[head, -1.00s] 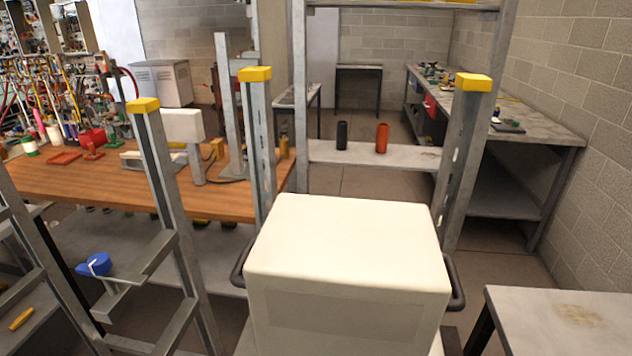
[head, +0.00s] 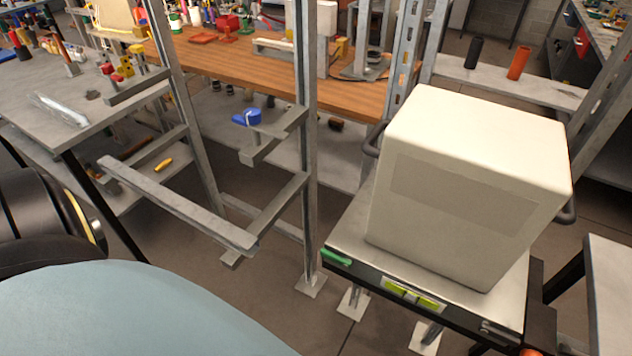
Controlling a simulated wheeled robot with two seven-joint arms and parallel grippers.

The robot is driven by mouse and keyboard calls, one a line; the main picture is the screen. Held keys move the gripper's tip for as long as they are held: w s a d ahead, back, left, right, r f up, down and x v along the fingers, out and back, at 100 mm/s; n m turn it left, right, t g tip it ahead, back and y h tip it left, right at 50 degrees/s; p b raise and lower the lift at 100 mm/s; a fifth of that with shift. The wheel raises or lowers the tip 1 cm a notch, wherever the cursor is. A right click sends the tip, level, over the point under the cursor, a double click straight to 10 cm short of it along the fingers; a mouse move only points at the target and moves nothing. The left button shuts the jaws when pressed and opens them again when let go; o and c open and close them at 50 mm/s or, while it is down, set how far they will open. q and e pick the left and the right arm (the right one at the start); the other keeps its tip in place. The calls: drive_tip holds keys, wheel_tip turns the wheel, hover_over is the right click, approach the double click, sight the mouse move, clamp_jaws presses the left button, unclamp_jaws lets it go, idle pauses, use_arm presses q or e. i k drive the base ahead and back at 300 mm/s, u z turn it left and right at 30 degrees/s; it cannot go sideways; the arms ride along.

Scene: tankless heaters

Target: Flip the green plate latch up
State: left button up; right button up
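A small green piece (head: 336,257), which looks like the green plate latch, lies along the left end of the dark front edge of a metal plate (head: 347,228). It looks long and low, but its exact angle is too small to tell. A large white box (head: 465,185) with a grey front panel stands on the plate. A yellow-green strip (head: 412,294) sits on the same dark edge, right of the green piece. Neither of my grippers shows in the head view. Parts of my own body cover the lower left.
A metal frame with an upright post (head: 309,150) and a low bar (head: 180,205) stands left of the plate. A blue piece (head: 246,117) sits on its bracket. A grey table (head: 612,290) is at the right. Bare floor shows below the frame.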

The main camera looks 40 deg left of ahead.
sight(346, 263)
drive_tip(key=k, duration=0.45)
drive_tip(key=u, duration=0.85)
drive_tip(key=i, duration=0.5)
drive_tip(key=z, duration=1.1)
drive_tip(key=k, duration=0.9)
drive_tip(key=u, duration=1.1)
drive_tip(key=i, duration=0.5)
